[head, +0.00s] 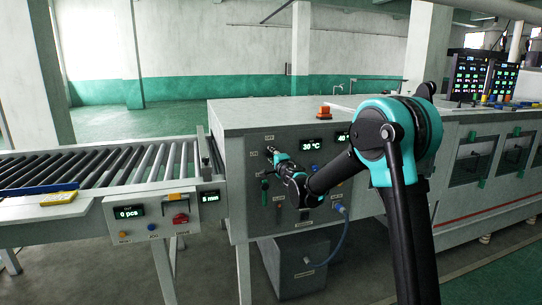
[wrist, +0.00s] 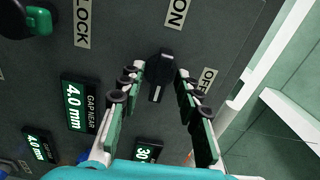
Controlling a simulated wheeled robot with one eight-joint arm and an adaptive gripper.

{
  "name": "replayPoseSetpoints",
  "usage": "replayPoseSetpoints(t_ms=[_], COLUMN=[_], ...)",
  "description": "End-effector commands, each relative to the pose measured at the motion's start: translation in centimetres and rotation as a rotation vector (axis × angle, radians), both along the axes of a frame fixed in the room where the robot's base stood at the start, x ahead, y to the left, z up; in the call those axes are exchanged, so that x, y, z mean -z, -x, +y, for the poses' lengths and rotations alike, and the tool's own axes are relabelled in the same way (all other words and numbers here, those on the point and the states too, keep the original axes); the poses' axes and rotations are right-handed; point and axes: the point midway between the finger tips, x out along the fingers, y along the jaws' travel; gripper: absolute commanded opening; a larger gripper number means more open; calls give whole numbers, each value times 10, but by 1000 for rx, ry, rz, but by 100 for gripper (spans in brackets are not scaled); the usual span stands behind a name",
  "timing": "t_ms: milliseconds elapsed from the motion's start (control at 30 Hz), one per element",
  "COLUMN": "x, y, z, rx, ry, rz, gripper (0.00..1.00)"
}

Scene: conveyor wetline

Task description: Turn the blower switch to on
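The black rotary switch (wrist: 159,76) is on the dark panel in the wrist view, between an ON label (wrist: 177,13) and an OFF label (wrist: 208,80). Its bar stands nearly upright in that picture, with a pale mark towards its lower end. No blower name is readable. My gripper (wrist: 158,82) is open, with one finger on each side of the switch; I cannot tell whether either finger touches it. In the head view my gripper (head: 271,153) is at the upper left of the machine's front panel (head: 256,224) and hides the switch.
A roller conveyor (head: 150,165) joins the machine at left. A blue hose (head: 343,235) hangs below my arm.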

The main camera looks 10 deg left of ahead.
Motion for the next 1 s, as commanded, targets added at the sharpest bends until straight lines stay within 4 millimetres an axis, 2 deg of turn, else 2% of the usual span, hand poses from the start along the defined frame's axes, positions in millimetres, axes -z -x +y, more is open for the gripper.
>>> replayPoseSetpoints(t_ms=[733, 1000], x=[0, 0], y=[55, 61], z=[-30, -34], rx=[1, 1], ry=[-1, -1], rz=[-1, -1], gripper=[34, 34])
